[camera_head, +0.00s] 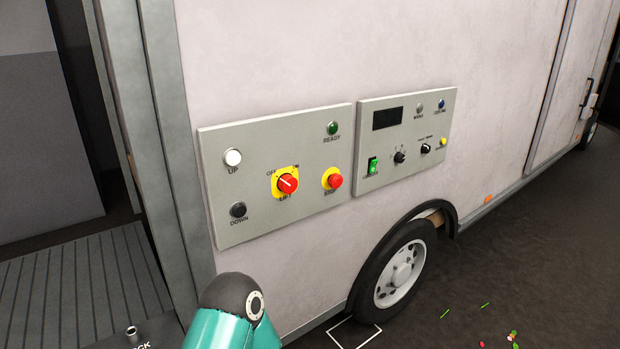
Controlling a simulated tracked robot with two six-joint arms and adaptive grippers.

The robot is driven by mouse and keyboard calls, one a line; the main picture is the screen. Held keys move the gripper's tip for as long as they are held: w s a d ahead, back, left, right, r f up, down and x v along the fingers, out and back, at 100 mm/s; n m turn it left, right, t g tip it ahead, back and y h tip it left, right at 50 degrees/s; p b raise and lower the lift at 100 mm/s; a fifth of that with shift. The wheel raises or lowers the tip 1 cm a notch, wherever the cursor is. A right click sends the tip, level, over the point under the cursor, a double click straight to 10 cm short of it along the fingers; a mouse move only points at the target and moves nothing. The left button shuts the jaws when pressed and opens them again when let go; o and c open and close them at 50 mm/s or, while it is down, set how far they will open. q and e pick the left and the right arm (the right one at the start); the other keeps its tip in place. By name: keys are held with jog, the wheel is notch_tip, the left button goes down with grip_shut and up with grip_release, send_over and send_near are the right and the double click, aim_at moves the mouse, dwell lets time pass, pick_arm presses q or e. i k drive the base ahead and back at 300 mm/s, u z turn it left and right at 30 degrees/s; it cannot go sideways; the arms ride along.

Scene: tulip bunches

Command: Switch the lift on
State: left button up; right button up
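The lift switch (287,183) is a red rotary knob on a yellow plate, labelled LIFT, with OFF at its upper left and ON at its upper right. The white mark on the knob slants toward the upper left, on the OFF side. It sits on the left grey control panel (262,222) on the side of a white truck. Part of my arm, teal with a dark rounded joint, shows at the bottom below the panel. Neither of my grippers is in view.
The left panel also has a white UP button (232,157), a dark DOWN button (238,210), a green READY light (332,128) and a red STOP button (335,181). A second panel (380,148) is to the right. Below are a wheel (398,270) and small scattered tulip pieces.

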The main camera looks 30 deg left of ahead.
aim_at(287, 183)
jog(key=z, duration=0.6)
jog(key=i, duration=1.05)
jog(key=u, duration=2.15)
jog(key=k, duration=0.9)
jog(key=u, duration=0.15)
jog(key=i, duration=0.5)
